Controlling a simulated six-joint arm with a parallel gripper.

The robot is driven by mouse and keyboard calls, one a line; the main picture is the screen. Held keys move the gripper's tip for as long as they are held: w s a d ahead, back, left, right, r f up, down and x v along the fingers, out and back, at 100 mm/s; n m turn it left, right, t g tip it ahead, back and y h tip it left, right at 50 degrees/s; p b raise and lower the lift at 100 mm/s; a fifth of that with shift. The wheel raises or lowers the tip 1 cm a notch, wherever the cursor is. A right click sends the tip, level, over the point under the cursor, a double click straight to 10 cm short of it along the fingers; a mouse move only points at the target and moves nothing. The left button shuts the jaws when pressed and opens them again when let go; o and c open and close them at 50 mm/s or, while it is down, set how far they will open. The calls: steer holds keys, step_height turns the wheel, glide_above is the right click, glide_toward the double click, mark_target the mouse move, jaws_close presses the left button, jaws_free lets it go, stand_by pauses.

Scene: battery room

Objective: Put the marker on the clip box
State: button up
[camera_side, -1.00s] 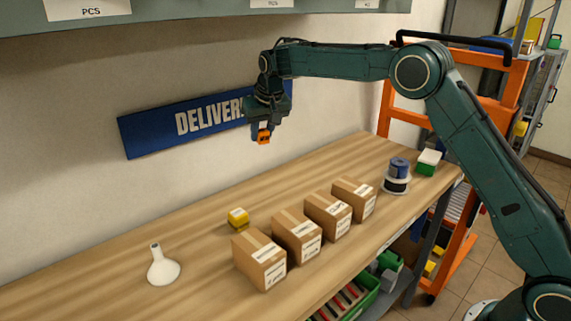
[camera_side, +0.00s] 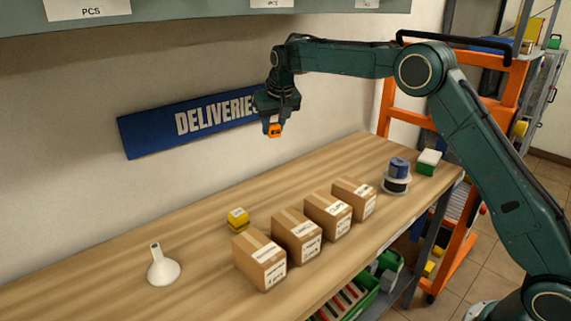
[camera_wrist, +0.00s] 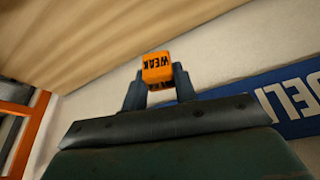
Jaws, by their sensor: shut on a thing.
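My gripper (camera_side: 273,122) is shut on an orange block, the marker (camera_side: 274,131), and holds it well above the bench, in front of the wall sign. In the wrist view the marker (camera_wrist: 157,68) sits between the fingertips (camera_wrist: 158,82), and its face reads "WEAK". Several cardboard boxes with white labels stand in a row on the bench: the nearest box (camera_side: 259,262), a second (camera_side: 297,238), a third (camera_side: 328,217) and the farthest (camera_side: 354,198). Their labels are too small to read surely, so I cannot tell which is the clip box.
A yellow block (camera_side: 237,220) sits behind the row, and a white funnel (camera_side: 163,268) stands at the left. A blue and black spool stack (camera_side: 397,175) and a green and white block (camera_side: 428,162) are at the far right. The bench (camera_side: 100,275) is otherwise largely clear.

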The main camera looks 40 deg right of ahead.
steer(key=s+d+r+m+h, duration=0.1)
steer(key=d, duration=0.7)
steer(key=s+d+r+m, duration=0.1)
steer(key=d+m, duration=0.1)
steer(key=d, duration=0.5)
step_height(320, 180, up, 4)
steer(key=m+g+h, duration=0.2)
steer(key=m+g, duration=0.1)
steer(key=m, duration=0.4)
glide_above(427, 156)
steer(key=a, duration=0.1)
steer(key=f, duration=1.6)
steer(key=shift+s+a, duration=0.2)
steer(key=shift+s, duration=0.15)
steer(key=shift+f, duration=0.1)
steer(key=shift+f, duration=2.05)
steer(key=shift+f, duration=0.1)
